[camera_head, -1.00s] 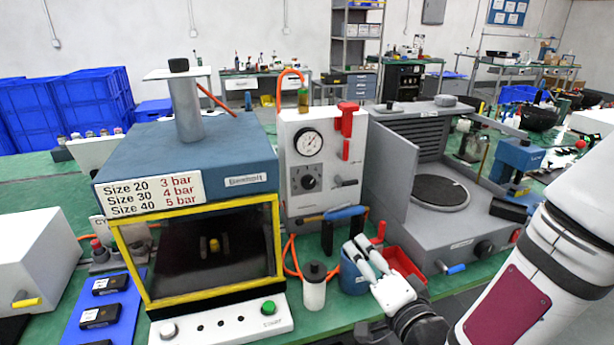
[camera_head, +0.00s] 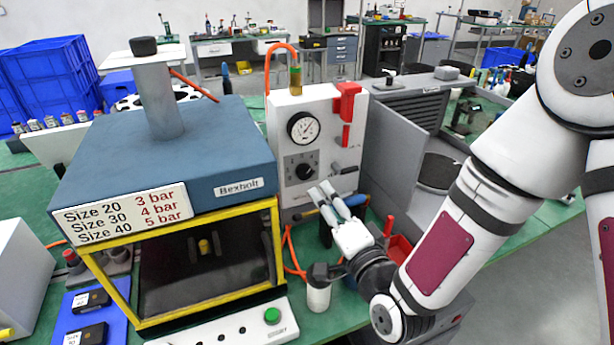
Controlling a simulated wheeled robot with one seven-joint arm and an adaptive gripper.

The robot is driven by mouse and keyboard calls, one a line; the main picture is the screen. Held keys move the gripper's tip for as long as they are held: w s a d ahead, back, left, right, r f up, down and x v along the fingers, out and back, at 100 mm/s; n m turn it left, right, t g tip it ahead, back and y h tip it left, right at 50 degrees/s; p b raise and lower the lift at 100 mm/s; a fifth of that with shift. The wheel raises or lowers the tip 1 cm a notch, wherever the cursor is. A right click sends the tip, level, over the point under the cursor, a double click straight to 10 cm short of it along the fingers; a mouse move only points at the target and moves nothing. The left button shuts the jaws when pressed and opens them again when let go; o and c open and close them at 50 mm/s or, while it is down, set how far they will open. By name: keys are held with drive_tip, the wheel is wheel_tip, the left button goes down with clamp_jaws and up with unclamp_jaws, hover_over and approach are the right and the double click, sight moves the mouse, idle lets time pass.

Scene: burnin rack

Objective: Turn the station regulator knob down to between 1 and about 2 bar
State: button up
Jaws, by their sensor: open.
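The station regulator is a pale upright panel (camera_head: 277,135) in the middle of the head view. Its round gauge (camera_head: 303,128) has a white face and dark rim; the reading is too small to tell. The black regulator knob (camera_head: 304,172) sits on a dark plate below the gauge, with nothing touching it. My gripper (camera_head: 325,192) is open and empty, its pale fingers pointing up and left. In the picture it is just below and right of the knob, in front of the panel's lower part; the depth gap is unclear.
A red slide-like part (camera_head: 347,102) and a grey lever (camera_head: 343,169) are on the panel's right side. The blue-topped press (camera_head: 165,160) with yellow frame stands left. A grey cabinet door (camera_head: 392,150) stands right. A white bottle (camera_head: 318,290) stands below my gripper.

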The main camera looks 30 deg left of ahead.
sight(306, 175)
drive_tip(key=w+b, duration=0.1)
drive_tip(key=b, duration=0.1)
drive_tip(key=w+a+b, duration=0.1)
drive_tip(key=b, duration=0.2)
drive_tip(key=shift+f, duration=0.15)
drive_tip(key=b, duration=0.3)
drive_tip(key=shift+a+b, duration=0.25)
drive_tip(key=shift+b, duration=0.05)
drive_tip(key=b, duration=0.2)
drive_tip(key=shift+s+a+f+b, duration=0.1)
drive_tip(key=shift+b, duration=0.2)
drive_tip(key=x, duration=0.8)
drive_tip(key=shift+a, duration=0.1)
drive_tip(key=c, duration=1.1)
